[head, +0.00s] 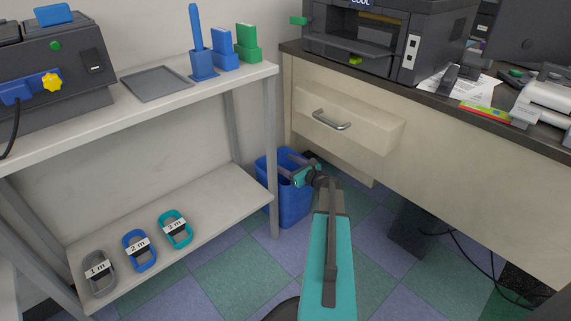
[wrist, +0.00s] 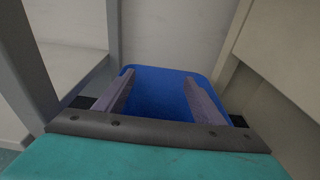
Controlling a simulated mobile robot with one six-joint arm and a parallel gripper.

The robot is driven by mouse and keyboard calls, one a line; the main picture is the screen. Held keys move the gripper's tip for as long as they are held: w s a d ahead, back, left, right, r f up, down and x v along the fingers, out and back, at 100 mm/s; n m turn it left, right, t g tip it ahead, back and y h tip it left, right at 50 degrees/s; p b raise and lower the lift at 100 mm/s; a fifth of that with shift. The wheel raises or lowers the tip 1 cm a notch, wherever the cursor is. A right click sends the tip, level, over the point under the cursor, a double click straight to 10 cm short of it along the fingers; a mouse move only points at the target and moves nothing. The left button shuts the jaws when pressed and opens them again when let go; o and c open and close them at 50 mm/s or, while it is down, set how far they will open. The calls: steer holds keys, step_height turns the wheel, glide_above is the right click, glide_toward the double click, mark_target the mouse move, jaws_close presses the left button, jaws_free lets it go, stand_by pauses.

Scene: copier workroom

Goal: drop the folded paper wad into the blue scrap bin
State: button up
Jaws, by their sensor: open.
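The blue scrap bin (head: 283,205) stands on the floor between the shelf unit's leg and the desk. My gripper (head: 291,166) is over the bin's opening in the head view. In the wrist view the two grey fingers of my gripper (wrist: 160,78) are spread apart, with nothing between them. The blue inside of the bin (wrist: 160,95) shows between and beyond them. I do not see the folded paper wad in either view. The near part of the bin's inside is hidden behind my gripper.
A pulled-out drawer (head: 350,122) juts from the desk close to my arm. A lower shelf (head: 210,205) holds labelled cable coils. The tiled floor (head: 230,270) is open in front.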

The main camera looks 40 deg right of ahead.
steer(key=s+r+p, duration=0.2)
steer(key=s+p, duration=0.2)
steer(key=s, duration=0.9)
steer(key=shift+s+a, duration=0.3)
steer(key=shift+a, duration=0.05)
steer(key=shift+s, duration=0.1)
stand_by(0.6)
